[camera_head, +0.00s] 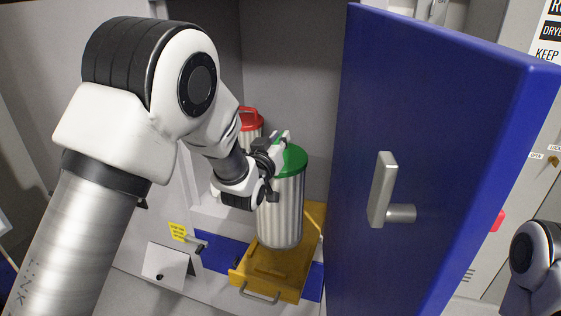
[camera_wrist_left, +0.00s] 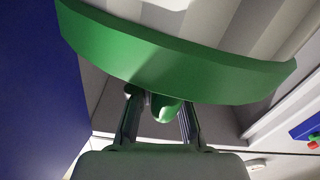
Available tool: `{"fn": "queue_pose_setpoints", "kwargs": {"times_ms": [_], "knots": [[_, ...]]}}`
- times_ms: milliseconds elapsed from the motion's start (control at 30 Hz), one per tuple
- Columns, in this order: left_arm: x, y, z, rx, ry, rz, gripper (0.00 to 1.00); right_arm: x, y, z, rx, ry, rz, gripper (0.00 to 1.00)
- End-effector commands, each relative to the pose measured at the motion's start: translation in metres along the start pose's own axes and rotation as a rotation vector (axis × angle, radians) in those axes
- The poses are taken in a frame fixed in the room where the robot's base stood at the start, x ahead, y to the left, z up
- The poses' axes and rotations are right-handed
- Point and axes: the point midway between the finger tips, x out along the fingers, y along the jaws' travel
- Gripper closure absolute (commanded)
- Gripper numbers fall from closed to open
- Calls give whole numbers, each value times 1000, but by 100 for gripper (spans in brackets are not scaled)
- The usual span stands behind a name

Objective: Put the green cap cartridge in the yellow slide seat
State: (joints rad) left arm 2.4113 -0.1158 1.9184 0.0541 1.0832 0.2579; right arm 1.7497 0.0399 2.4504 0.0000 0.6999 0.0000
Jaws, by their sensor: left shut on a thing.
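The green cap cartridge (camera_head: 281,213), a ribbed silver cylinder with a green lid, is upright in front of the open cabinet. My left gripper (camera_head: 277,152) is at its lid, and in the left wrist view the fingers (camera_wrist_left: 160,103) are shut on the lid's green handle (camera_wrist_left: 166,110). The yellow slide (camera_head: 262,283) is pulled out low in the cabinet, with a metal handle in front. The cartridge's bottom overlaps the slide's rear part in the picture; I cannot tell whether it touches. The cartridge hides the seat there. My right gripper is out of view.
A red-capped cartridge (camera_head: 249,121) stands behind, partly hidden by my left arm. A large blue door (camera_head: 440,130) with a metal handle stands open close to the cartridge's right. A small yellow label (camera_head: 178,231) is left of the blue strip (camera_head: 215,254).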

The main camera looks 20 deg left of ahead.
Motion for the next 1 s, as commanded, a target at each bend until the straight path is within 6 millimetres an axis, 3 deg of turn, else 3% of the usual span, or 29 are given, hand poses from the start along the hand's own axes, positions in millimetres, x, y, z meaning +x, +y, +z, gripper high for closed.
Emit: {"fn": "queue_pose_setpoints", "kwargs": {"times_ms": [500,733,767,800,833,1000], "knots": [[0,-15,73,0,2,1,100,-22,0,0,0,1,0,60],[-1,-16,82,0,-5,-1,100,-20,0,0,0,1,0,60],[-2,-17,85,0,-13,-3,77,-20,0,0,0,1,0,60],[-2,-17,85,1,-13,-3,63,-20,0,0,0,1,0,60],[-2,-17,85,0,-12,-3,59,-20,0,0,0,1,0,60],[-1,-16,82,0,-6,-1,59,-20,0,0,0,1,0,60]]}}
